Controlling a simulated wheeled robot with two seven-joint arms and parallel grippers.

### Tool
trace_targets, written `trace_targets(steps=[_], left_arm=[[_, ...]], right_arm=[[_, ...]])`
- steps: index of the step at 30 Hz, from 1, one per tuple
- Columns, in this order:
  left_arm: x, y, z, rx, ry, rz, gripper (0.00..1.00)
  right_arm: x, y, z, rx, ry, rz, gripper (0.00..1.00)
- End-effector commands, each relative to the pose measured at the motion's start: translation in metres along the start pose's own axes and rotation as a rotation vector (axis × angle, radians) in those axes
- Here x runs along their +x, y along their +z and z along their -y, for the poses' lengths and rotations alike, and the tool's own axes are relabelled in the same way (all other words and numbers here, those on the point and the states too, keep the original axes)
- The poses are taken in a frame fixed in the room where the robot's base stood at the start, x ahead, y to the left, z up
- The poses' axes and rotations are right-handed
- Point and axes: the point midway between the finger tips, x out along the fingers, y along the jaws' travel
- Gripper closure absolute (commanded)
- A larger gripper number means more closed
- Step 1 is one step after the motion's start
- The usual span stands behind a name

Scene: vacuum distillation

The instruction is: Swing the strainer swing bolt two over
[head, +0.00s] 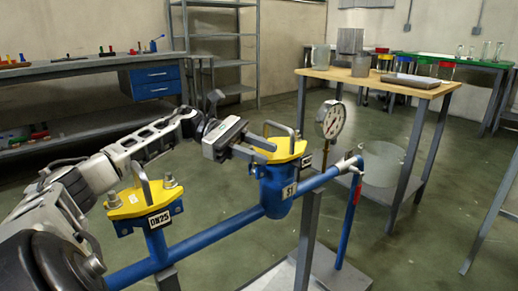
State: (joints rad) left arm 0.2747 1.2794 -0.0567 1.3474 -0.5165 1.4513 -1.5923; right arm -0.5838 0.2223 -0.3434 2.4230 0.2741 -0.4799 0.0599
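A small metal bolt end (305,160) shows at the cover's right edge. The fingers hide the cover's left edge, and I cannot tell which bolt is number two. My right gripper is not in view.
A dial gauge (331,120) rises just right of the strainer. A wooden-topped table (375,79) stands behind.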

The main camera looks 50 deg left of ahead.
Motion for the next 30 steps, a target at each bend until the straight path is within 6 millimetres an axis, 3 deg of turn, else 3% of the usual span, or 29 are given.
trace_targets(steps=[11,24,30], left_arm=[[-0.007,0.002,-0.001,0.002,0.001,0.003,0.70],[-0.094,0.003,-0.002,0.004,0.006,0.005,0.70],[-0.115,0.002,-0.001,0.004,0.002,0.003,0.70]], right_arm=[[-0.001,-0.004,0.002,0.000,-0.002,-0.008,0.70],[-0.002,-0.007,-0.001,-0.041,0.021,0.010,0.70],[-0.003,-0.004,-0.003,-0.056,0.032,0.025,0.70]])
